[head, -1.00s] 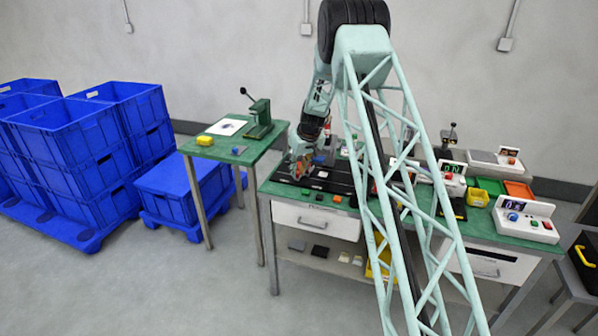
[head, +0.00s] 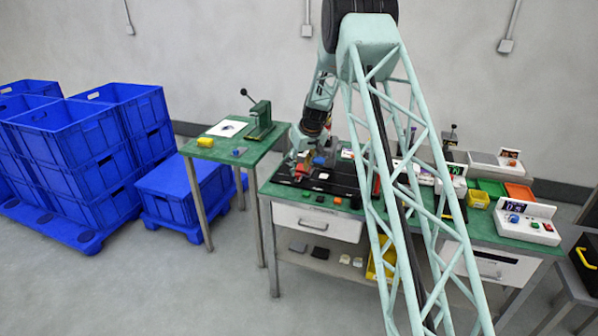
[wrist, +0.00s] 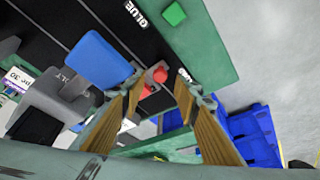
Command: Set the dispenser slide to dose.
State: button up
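My gripper (wrist: 160,88) is open in the wrist view, its two tan-padded fingers apart. A small red knob-like part (wrist: 150,82) shows between and just beyond the fingertips, nearer the left one. I cannot tell whether a finger touches it. A blue paddle-shaped part (wrist: 97,60) stands left of the fingers, beside a grey block (wrist: 62,95) with lettering. I see no readable dose mark, and which part is the dispenser slide is unclear. In the head view my gripper (head: 298,160) is over the left end of the bench, by a red part (head: 302,170) and a blue part (head: 318,160).
A black mat (head: 335,180) marked GLUE covers part of the green bench top. A green block (wrist: 174,14) lies near its edge. The small green table (head: 225,150) with a lever press (head: 260,118) stands left. Blue crates (head: 70,130) are stacked farther left.

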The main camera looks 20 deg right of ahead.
jog(key=v, duration=0.8)
jog(key=shift+s+r, duration=0.2)
jog(key=shift+r, duration=0.1)
